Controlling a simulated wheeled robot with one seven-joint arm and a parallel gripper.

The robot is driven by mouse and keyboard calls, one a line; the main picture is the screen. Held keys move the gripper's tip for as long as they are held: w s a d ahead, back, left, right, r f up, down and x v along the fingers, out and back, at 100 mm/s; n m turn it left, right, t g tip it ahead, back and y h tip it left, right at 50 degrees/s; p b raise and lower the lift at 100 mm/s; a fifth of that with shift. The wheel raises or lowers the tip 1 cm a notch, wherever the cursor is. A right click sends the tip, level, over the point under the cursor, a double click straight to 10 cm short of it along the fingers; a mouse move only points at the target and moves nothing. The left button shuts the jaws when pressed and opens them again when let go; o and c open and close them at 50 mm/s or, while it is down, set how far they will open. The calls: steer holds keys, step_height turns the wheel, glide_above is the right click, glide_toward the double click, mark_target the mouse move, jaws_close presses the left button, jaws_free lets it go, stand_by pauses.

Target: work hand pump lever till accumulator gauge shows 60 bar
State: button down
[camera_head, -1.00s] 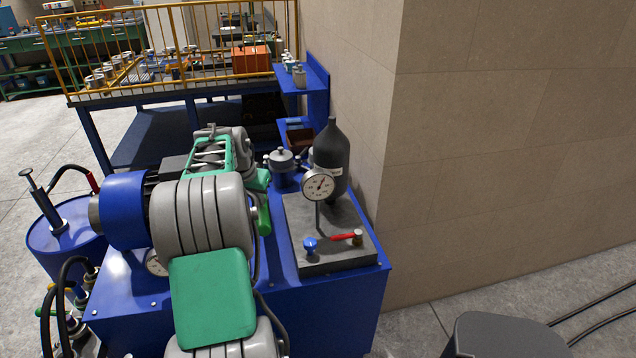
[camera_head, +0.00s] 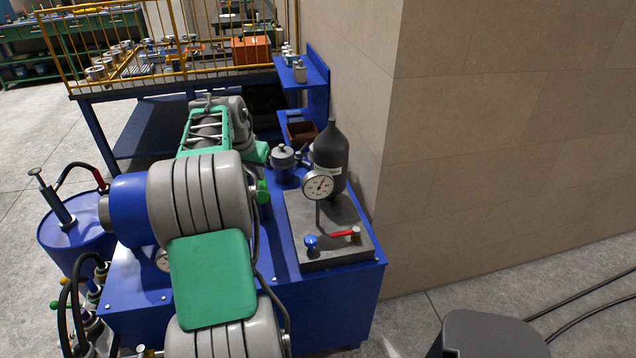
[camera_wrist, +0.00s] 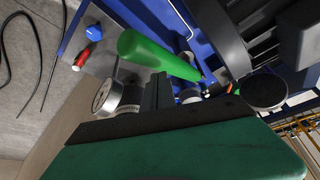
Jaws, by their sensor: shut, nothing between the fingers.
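The black bottle-shaped accumulator (camera_head: 331,158) stands behind a grey plate on the blue power unit (camera_head: 330,305). Its white round gauge (camera_head: 319,184) has a needle with red, pointing up and right; the numbers are too small to read. The gauge also shows edge-on in the wrist view (camera_wrist: 103,96). A green cylindrical grip (camera_head: 263,191), seemingly the pump lever's, shows just right of my arm. In the wrist view the green grip (camera_wrist: 150,52) lies just beyond my dark gripper (camera_wrist: 158,82), which is shut and empty. Contact cannot be told. My arm hides the lever's base.
A red-handled valve (camera_head: 345,234) and a blue knob (camera_head: 310,242) sit on the grey plate (camera_head: 335,258). A grey lidded pot (camera_head: 283,162) stands behind. A blue drum (camera_head: 75,235) is at left, a yellow-railed bench (camera_head: 170,90) behind, a tiled wall (camera_head: 480,130) at right.

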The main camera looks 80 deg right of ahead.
stand_by(0.8)
step_height(320, 180, up, 7)
steer(key=p, duration=0.5)
